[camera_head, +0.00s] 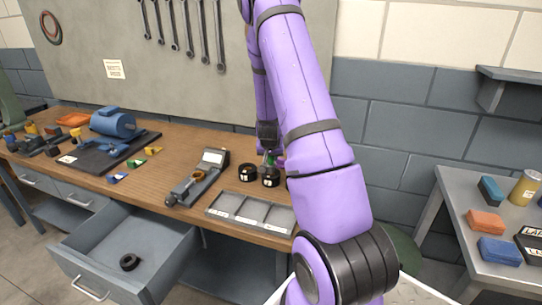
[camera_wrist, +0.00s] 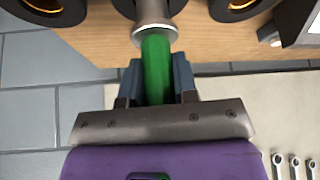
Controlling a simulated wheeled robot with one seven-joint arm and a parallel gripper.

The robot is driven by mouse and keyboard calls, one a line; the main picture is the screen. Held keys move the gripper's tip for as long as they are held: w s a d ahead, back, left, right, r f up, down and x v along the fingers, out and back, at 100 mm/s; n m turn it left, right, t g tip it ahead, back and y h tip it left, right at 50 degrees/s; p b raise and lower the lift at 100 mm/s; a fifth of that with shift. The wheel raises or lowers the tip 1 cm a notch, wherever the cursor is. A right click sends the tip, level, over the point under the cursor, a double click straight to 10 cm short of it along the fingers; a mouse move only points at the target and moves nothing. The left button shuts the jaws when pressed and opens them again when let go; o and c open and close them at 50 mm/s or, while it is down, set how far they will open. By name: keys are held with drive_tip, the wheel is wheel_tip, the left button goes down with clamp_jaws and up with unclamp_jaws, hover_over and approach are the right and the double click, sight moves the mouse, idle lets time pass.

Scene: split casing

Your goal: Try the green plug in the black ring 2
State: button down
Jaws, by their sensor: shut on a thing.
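My gripper (camera_wrist: 155,90) is shut on the green plug (camera_wrist: 157,65), with its green body between the fingers and a silver end (camera_wrist: 154,30) pointing away. In the head view my gripper (camera_head: 268,150) is above the row of black rings, and a bit of the plug (camera_head: 276,160) shows. The silver end overlaps the middle black ring (camera_wrist: 178,6), which shows in the head view as a labelled ring (camera_head: 270,181). I cannot tell whether the tip is inside the ring or just over it. Another black ring (camera_head: 247,173) stands to its left; a third, to the right, is mostly hidden by my arm.
A grey divided tray (camera_head: 250,226) lies at the bench's front edge, and a caliper-like gauge (camera_head: 197,180) left of the rings. An open drawer (camera_head: 130,245) holds a dark ring. A motor (camera_head: 113,122) and small coloured parts are further left. A side table (camera_head: 470,170) is at right.

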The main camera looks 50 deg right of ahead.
drive_tip(key=shift+f, duration=0.55)
idle(0.4)
drive_tip(key=shift+r, duration=0.8)
idle(0.4)
drive_tip(key=shift+r, duration=0.3)
drive_tip(key=shift+r, duration=0.1)
drive_tip(key=shift+r, duration=1.9)
drive_tip(key=shift+a, duration=0.1)
